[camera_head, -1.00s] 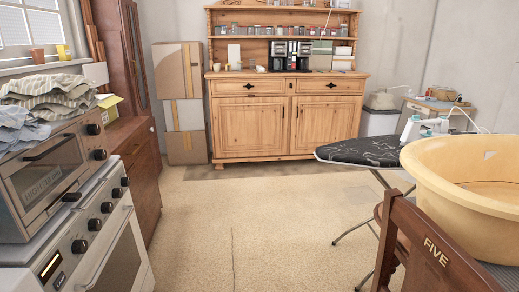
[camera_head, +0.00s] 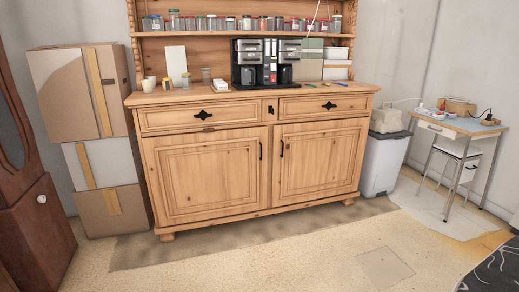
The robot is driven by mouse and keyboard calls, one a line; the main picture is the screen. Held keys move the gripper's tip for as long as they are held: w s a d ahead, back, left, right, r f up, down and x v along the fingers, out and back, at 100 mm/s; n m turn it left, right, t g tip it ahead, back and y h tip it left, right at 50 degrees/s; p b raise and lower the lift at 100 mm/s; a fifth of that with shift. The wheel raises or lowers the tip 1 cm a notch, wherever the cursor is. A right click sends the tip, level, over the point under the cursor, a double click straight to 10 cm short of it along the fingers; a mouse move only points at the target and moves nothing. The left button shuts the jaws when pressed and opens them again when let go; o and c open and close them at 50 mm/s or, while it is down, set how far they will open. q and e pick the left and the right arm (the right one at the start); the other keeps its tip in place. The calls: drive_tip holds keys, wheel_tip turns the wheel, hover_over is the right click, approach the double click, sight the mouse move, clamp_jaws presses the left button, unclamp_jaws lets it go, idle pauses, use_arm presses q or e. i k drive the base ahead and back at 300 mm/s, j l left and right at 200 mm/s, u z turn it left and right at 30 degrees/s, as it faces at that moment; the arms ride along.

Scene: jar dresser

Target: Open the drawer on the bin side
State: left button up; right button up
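A light wooden dresser (camera_head: 270,210) stands ahead against the back wall. It has two drawers side by side under its top. The right drawer (camera_head: 355,107), on the side of the bin, is shut and has a black handle (camera_head: 329,105). The left drawer (camera_head: 175,118) is shut too, with a similar black handle (camera_head: 203,115). A white bin (camera_head: 385,163) with a grey lid stands on the floor at the dresser's right side. Neither of my grippers shows.
Stacked cardboard boxes (camera_head: 90,135) stand left of the dresser. A coffee machine (camera_head: 266,62) and cups are on its top, with jars on the shelf above. A small table (camera_head: 460,125) with a stool is at the right. The floor (camera_head: 250,265) before the dresser is clear.

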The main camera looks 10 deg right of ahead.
sight(297, 107)
drive_tip(key=i+z, duration=0.15)
drive_tip(key=i, duration=0.35)
drive_tip(key=i+l+z, duration=0.2)
drive_tip(key=i, duration=0.3)
drive_tip(key=i+j+z, duration=0.15)
drive_tip(key=i, duration=0.35)
drive_tip(key=i+j+z, duration=0.2)
drive_tip(key=i, duration=0.3)
drive_tip(key=i+j+z, duration=0.15)
drive_tip(key=i, duration=0.35)
